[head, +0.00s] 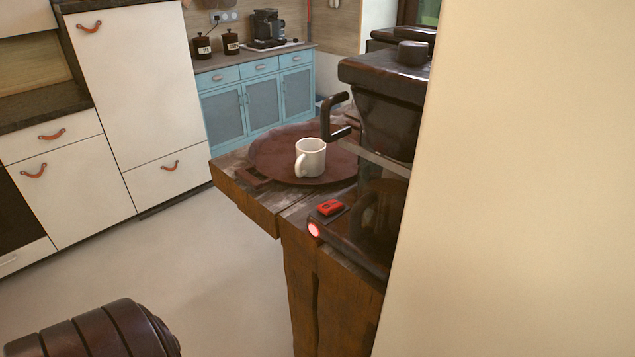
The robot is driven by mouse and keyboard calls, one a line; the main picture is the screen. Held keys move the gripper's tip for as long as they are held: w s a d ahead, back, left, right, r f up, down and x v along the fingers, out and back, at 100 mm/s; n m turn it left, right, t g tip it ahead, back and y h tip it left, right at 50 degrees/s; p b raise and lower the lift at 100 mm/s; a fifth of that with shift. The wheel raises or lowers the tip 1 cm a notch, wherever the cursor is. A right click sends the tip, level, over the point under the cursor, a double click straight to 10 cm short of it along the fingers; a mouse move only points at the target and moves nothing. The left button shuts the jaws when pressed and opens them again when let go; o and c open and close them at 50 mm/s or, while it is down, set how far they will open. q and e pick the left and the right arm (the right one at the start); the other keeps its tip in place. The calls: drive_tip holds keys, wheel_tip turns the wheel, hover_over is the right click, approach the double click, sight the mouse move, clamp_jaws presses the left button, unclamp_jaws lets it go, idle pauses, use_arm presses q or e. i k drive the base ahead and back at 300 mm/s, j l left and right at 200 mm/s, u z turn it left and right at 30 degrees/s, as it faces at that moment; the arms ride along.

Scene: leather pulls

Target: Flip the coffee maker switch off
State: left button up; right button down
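The black coffee maker (383,115) stands on a wooden table at the right of the head view. Its right part is hidden behind a large cream panel. A red switch (330,207) sits on top of the front of its base. Just below it, a round red light (314,230) glows. I cannot tell the switch's exact tilt. Neither of my grippers shows in this view, so nothing is seen touching the coffee maker.
A white mug (310,157) stands on a round reddish-brown tray (268,150) beside the coffee maker. The cream panel (520,180) blocks the right side. A dark brown ribbed object (100,332) is at bottom left. The floor (200,265) between is clear.

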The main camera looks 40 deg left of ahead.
sight(332, 205)
drive_tip(key=j, duration=0.65)
drive_tip(key=k+j+z, duration=0.1)
drive_tip(key=j, duration=1.15)
